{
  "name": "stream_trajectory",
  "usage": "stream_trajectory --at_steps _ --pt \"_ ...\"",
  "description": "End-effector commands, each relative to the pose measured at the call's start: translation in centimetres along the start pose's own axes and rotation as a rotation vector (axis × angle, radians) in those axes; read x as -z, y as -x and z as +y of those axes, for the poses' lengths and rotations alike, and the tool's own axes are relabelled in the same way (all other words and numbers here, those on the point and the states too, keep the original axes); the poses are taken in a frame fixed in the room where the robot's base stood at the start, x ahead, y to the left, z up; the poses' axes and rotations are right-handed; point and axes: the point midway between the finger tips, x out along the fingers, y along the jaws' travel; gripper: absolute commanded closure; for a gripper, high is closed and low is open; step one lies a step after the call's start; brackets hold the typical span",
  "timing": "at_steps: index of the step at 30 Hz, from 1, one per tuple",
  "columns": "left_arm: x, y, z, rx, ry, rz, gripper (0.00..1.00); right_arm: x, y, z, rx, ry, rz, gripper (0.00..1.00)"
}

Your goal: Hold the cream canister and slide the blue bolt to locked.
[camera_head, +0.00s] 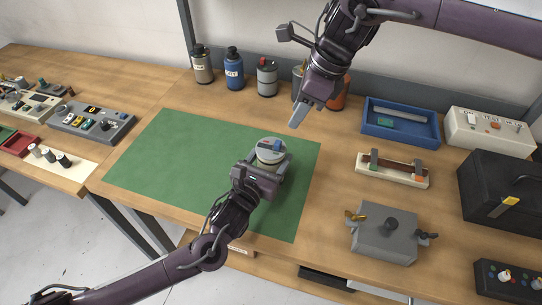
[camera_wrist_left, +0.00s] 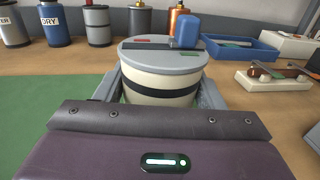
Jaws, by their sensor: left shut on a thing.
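The cream canister (camera_head: 270,158) stands on the green mat (camera_head: 185,165), near its right side. In the left wrist view the canister (camera_wrist_left: 160,90) is upright, with a black band and a grey lid. The blue bolt knob (camera_wrist_left: 184,30) stands on a dark track across the lid, between a red mark on the left and a green mark on the right. My left gripper (camera_head: 267,163) is shut around the canister's sides. My right gripper (camera_head: 299,117) is above and behind the canister, apart from it; its finger gap is hidden.
Several bottles and cans, including a blue one (camera_head: 234,70), line the back. A blue tray (camera_head: 372,129), a wooden-handled fixture (camera_head: 393,168) and a grey box (camera_head: 384,234) stand to the right. The mat's left part is clear.

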Motion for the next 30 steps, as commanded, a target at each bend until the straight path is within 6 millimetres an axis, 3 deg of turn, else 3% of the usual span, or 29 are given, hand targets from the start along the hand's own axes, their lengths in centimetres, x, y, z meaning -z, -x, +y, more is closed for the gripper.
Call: stream_trajectory --at_steps 11,17,20,24,30 --pt "0.0 0.0 0.0 0.0 0.0 0.0 0.7 0.0 0.0 0.0 0.0 0.0 0.0 0.64" --pt "0.0 0.0 0.0 0.0 0.0 0.0 0.7 -0.3 -1.0 0.6 -0.04 0.009 -0.039 0.9" --pt "0.0 0.0 0.0 0.0 0.0 0.0 0.7 -0.8 -2.5 1.6 -0.106 0.023 -0.115 1.0" --pt "0.0 0.0 0.0 0.0 0.0 0.0 0.7 -1.9 -4.7 3.3 -0.219 0.043 -0.284 1.0" --pt "0.0 0.0 0.0 0.0 0.0 0.0 0.7 -2.3 -6.3 4.6 -0.322 0.045 -0.55 1.0"
